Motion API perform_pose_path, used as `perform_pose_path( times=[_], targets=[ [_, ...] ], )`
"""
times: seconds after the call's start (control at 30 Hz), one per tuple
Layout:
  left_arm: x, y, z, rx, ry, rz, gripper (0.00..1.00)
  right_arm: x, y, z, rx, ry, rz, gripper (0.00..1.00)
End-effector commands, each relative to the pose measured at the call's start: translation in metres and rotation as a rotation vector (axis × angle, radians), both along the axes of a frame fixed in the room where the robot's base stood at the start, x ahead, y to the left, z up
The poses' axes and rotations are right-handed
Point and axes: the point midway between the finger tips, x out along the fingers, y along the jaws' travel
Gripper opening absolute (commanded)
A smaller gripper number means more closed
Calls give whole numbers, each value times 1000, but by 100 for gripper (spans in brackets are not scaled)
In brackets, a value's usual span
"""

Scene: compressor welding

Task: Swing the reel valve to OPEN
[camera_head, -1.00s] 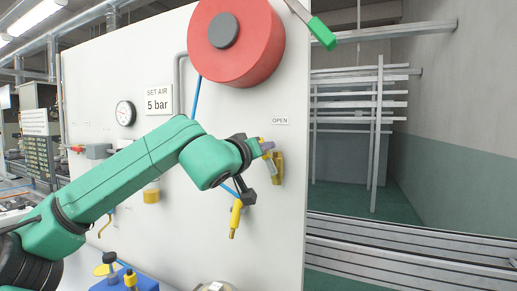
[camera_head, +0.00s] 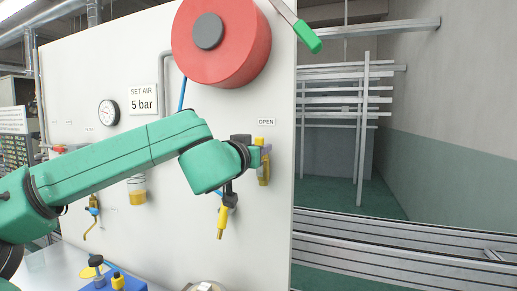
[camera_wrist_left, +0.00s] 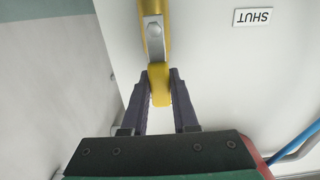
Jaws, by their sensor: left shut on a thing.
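The reel valve (camera_head: 263,174) is a yellow fitting on the white panel, below the OPEN label (camera_head: 266,122). My left gripper (camera_head: 264,149) is at its top end, just under that label. In the left wrist view, my left gripper's dark fingers (camera_wrist_left: 160,88) are shut on the yellow lever handle (camera_wrist_left: 158,78). A grey metal strip with a bolt (camera_wrist_left: 155,38) joins the handle to the yellow valve part beyond. A SHUT label (camera_wrist_left: 258,17) shows upside down to the right there. In the head view, my wrist hides some of the valve. My right gripper is not in view.
A red hose reel (camera_head: 221,40) is above my arm on the panel. A yellow nozzle (camera_head: 222,222) hangs left of the valve. A green-handled lever (camera_head: 308,37) juts past the panel's upper right edge. Open floor and metal racks (camera_head: 362,130) lie right.

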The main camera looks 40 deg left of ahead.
Motion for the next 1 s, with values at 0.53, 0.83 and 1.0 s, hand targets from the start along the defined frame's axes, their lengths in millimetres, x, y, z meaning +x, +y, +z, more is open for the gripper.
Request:
perform_pose_path(
  times=[0.53, 0.83, 1.0],
  targets=[
    [0, 0, -1, -2, 2, -1, 57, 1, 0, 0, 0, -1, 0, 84],
    [-19, -7, -2, -1, -4, -2, 57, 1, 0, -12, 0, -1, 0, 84],
    [-55, -19, -4, 0, -6, -1, 57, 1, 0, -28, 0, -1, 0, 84]
  ],
)
